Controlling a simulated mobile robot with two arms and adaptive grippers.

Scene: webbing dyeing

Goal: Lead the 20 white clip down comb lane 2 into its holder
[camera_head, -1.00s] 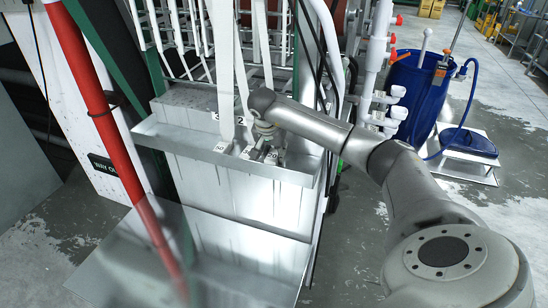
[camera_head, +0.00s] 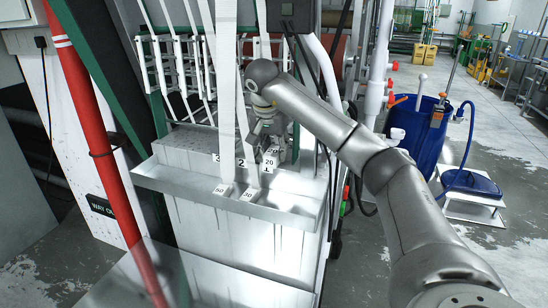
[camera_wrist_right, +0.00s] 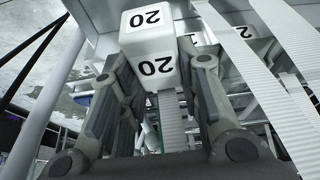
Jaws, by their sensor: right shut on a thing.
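The white 20 clip (camera_head: 270,161) is held by my right gripper (camera_head: 268,143), above the ledge at the front of the white tank. In the right wrist view the clip (camera_wrist_right: 150,45) sits between the two fingers, with its 20 marks showing. A pale webbing strap (camera_wrist_right: 173,120) runs from it. White clips marked 50 (camera_head: 222,190) and 30 (camera_head: 249,194) rest lower on the metal ledge (camera_head: 165,183), each on its own strap. A label with a 2 (camera_head: 241,162) is on the tank edge. I cannot make out the 20 clip's holder. My left gripper is not in view.
A white comb-like rack (camera_head: 182,75) stands behind the tank. A red pipe (camera_head: 95,150) slants down at left. Vertical white pipes (camera_head: 378,65) and dark cables stand right of the tank. A blue barrel (camera_head: 420,130) stands on the floor farther right.

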